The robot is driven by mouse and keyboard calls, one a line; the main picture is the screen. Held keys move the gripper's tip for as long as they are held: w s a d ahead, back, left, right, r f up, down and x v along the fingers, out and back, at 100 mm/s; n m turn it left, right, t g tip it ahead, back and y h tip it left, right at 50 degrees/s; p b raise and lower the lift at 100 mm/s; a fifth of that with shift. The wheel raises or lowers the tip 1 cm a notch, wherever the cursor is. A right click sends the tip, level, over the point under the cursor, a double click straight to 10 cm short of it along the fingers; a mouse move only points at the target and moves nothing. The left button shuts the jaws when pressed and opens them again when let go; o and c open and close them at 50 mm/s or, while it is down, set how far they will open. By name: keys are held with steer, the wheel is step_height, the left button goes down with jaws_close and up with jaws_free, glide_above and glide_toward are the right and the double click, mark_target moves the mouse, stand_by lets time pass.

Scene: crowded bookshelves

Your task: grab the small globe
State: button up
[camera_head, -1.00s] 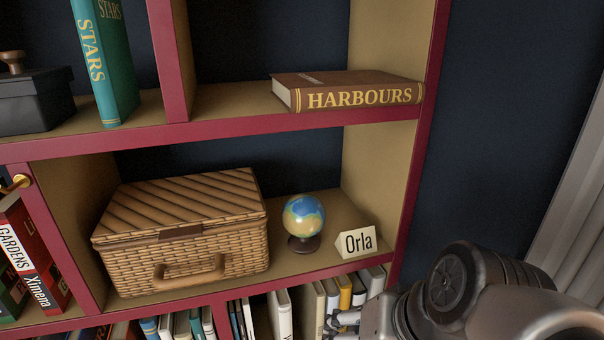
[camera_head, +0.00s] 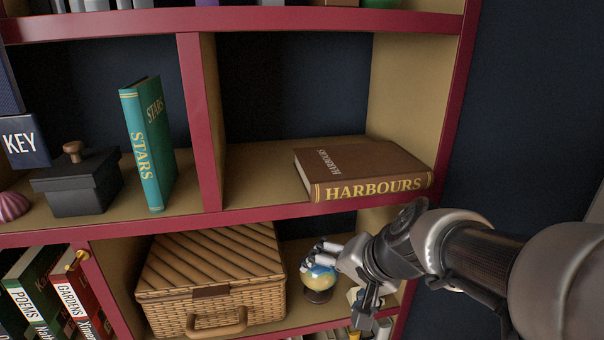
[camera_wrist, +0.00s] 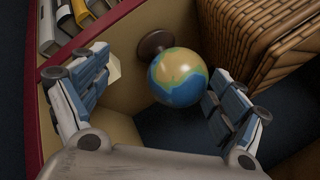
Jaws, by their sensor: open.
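The small globe (camera_head: 319,279), blue and yellow on a dark round base, stands on the lower shelf right of the wicker basket. In the head view my gripper (camera_head: 330,262) is in front of its upper part and hides some of it. In the wrist view the globe (camera_wrist: 178,77) shows between my gripper's two spread fingers (camera_wrist: 150,108). The right finger is close to the globe's edge; I cannot tell whether it touches. The left finger is clearly apart from it. The gripper is open and holds nothing.
The wicker basket (camera_head: 213,277) stands close to the left of the globe. The shelf board above carries the brown HARBOURS book (camera_head: 365,168). The red side panel (camera_head: 452,110) bounds the compartment on the right. A white name card (camera_wrist: 113,66) stands near the left finger.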

steer(key=shift+w+a, duration=0.3)
steer(key=shift+w, duration=0.1)
steer(key=shift+w+a+r+p, duration=0.1)
steer(key=shift+w+a+p, duration=0.3)
steer(key=shift+w, duration=0.2)
steer(key=shift+w+a+p, duration=0.25)
steer(key=shift+w+a, duration=0.15)
steer(key=shift+w, duration=0.2)
steer(key=x, duration=0.3)
steer(key=shift+w+d+b, duration=0.1)
steer(key=shift+b, duration=0.2)
steer(key=c, duration=1.2)
